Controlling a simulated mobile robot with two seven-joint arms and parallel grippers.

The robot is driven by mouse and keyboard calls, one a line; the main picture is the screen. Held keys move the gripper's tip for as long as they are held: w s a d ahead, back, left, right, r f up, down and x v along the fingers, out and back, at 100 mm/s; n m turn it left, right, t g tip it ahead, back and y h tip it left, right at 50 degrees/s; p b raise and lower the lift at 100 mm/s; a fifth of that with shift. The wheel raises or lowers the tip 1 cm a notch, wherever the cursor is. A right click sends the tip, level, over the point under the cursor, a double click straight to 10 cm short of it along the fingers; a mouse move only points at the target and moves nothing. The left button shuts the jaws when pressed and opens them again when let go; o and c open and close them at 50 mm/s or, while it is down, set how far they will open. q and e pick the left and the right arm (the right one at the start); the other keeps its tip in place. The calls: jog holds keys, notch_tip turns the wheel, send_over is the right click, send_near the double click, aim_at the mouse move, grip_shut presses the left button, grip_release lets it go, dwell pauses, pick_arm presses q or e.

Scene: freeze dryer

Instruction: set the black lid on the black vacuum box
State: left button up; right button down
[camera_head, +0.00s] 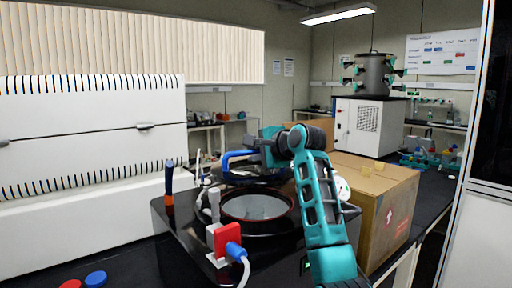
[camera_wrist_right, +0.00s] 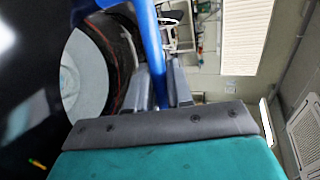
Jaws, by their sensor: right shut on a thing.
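The black vacuum box (camera_head: 172,222) stands on the dark bench, with a round, red-rimmed opening (camera_head: 258,207) on top showing a pale grey inside. The opening also shows at the left of the right wrist view (camera_wrist_right: 90,75). My right gripper (camera_head: 257,152) is shut on the blue handle (camera_head: 232,158) of the black lid (camera_head: 250,178). In the right wrist view the blue handle (camera_wrist_right: 152,50) runs between the fingers (camera_wrist_right: 160,82). The lid shows behind the opening, above its far side, and does not cover it. Its far edge is partly hidden by my arm. My left gripper is not in view.
A red and blue valve (camera_head: 228,242) stands up at the box's front. A cardboard box (camera_head: 392,205) sits close on the right. A white ribbed machine (camera_head: 90,160) fills the left.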

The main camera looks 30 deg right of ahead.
aim_at(256, 171)
jog(key=shift+f+b, duration=2.65)
jog(key=shift+b, duration=0.3)
jog(key=shift+f, duration=0.9)
jog(key=shift+p, duration=0.5)
jog(key=shift+f, duration=0.75)
